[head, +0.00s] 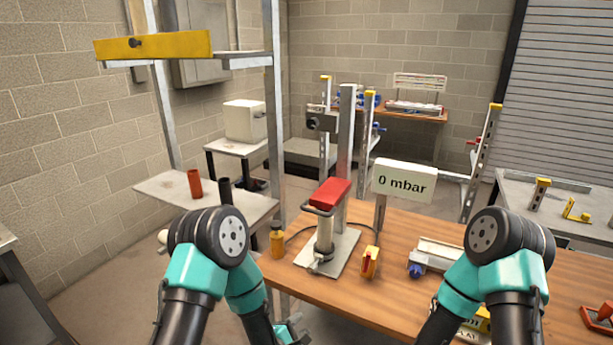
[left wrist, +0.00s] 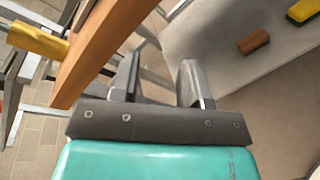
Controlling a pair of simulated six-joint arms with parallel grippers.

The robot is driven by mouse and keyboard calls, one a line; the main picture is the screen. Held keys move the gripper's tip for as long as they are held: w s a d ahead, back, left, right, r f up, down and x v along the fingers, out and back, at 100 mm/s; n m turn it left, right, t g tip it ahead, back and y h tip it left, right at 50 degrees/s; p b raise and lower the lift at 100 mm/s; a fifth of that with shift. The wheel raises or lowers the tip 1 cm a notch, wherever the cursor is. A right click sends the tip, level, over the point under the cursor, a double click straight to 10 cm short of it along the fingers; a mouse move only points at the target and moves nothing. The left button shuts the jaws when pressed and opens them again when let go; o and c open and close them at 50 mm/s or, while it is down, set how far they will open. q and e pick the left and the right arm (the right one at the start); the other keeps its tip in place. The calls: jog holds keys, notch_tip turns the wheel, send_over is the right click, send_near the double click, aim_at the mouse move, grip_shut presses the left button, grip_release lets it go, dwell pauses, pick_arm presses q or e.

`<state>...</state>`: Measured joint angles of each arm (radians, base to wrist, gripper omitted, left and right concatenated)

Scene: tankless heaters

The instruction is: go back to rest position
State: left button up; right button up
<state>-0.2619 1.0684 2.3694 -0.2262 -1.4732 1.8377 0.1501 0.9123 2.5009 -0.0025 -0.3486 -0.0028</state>
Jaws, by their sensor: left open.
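My left gripper (head: 291,333) shows only in part at the bottom edge of the head view, low in front of the wooden workbench (head: 330,292). In the left wrist view its two fingers (left wrist: 160,68) stand apart with nothing between them. The bench's edge (left wrist: 108,45) runs close by on the left of that view. My right arm (head: 490,262) is bent over the bench's right part. Its gripper is out of sight below the picture.
A metal shelf (head: 160,190) is at left. A grey table (head: 570,190) is at right.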

pick_arm(q)
jog(key=s+a+f+m+g+y, duration=0.2)
jog(key=s+a+f+m+g, duration=0.4)
jog(key=s+a+m, duration=0.2)
jog(key=s+a+f+m+g+y, duration=0.3)
jog(key=s+a+f+m+g, duration=0.3)
jog(key=s+a, duration=0.5)
jog(key=a+m, duration=0.1)
jog(key=m, duration=0.1)
jog(key=shift+a+m, duration=0.2)
jog(key=shift+m, duration=0.2)
